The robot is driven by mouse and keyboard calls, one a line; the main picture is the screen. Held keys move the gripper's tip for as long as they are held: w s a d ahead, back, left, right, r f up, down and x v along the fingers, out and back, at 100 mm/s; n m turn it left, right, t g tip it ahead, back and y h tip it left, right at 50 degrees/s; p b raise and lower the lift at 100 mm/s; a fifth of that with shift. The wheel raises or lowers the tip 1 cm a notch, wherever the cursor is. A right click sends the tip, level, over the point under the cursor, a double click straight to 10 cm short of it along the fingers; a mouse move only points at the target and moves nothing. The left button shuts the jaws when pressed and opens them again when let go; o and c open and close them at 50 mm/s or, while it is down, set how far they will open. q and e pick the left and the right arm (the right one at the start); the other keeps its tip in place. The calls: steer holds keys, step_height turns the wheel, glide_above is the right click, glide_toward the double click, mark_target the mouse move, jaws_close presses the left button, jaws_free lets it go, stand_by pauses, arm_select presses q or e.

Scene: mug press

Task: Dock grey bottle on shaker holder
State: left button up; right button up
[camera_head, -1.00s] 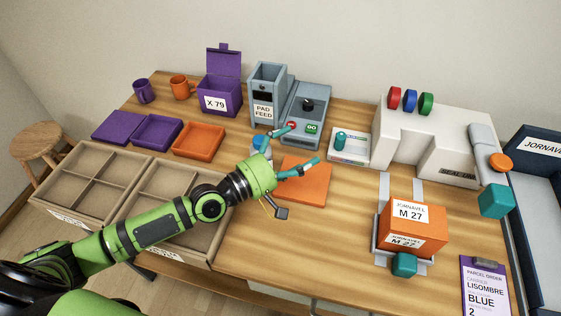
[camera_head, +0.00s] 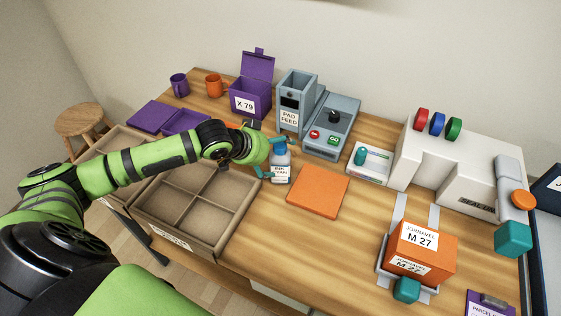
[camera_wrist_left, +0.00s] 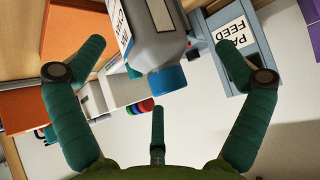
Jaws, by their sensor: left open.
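The grey bottle (camera_head: 281,168) stands upright on the table, with a white label and a blue cap. The left wrist view shows its grey body (camera_wrist_left: 157,35) and blue cap (camera_wrist_left: 167,81) close up. My left gripper (camera_head: 270,157) is open at the bottle's left side, fingers pointing toward it. In the left wrist view its spread fingers (camera_wrist_left: 161,48) lie on either side of the bottle, with visible gaps. No part is labelled shaker holder; a grey machine (camera_head: 345,117) with a black knob and red and green buttons stands behind. My right gripper is not in view.
The grey PAD FEED tower (camera_head: 291,117) stands just behind the bottle. A flat orange pad (camera_head: 318,190) lies to its right. A divided brown tray (camera_head: 245,213) is in front. A purple box (camera_head: 250,90) stands behind left. Bare table lies in front of the pad.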

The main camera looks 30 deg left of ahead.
arm_select(q)
steer(key=shift+x, duration=1.05)
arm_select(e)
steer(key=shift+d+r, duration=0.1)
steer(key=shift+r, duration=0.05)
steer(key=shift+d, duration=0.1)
arm_select(q)
steer(key=shift+s+r, duration=0.1)
steer(key=c, duration=1.7)
steer(key=shift+o, duration=0.2)
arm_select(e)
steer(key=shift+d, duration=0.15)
